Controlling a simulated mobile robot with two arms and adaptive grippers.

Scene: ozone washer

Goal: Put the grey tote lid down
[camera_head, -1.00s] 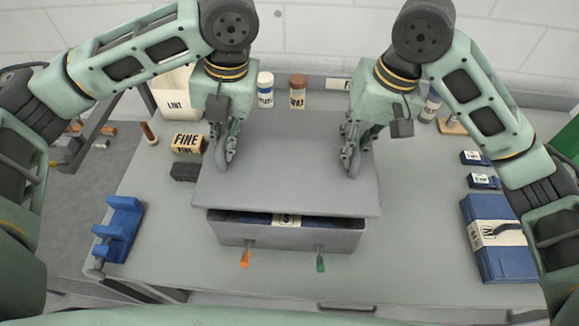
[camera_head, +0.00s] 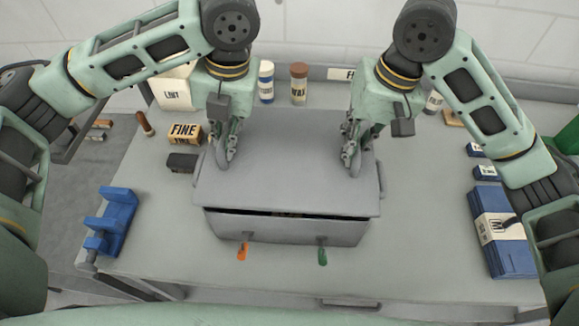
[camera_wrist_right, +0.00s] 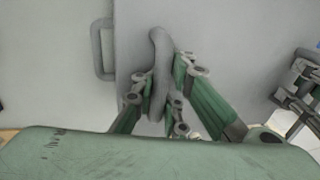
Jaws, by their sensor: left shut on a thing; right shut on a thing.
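The grey tote lid (camera_head: 288,165) lies over the grey tote (camera_head: 285,230) on the workbench. A thin dark gap shows between the lid's front edge and the tote's front wall, so the lid looks slightly raised at the front. My left gripper (camera_head: 227,155) is shut on the lid's left handle. My right gripper (camera_head: 352,157) is shut on the lid's right handle, which also shows between the fingers in the right wrist view (camera_wrist_right: 159,55). The tote's contents are almost fully hidden.
A blue clamp-like block (camera_head: 112,220) stands at the left. A FINE box (camera_head: 185,134) and a dark block (camera_head: 182,163) sit near the lid's left side. A blue stack (camera_head: 505,250) lies at the right. Jars (camera_head: 299,85) stand behind.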

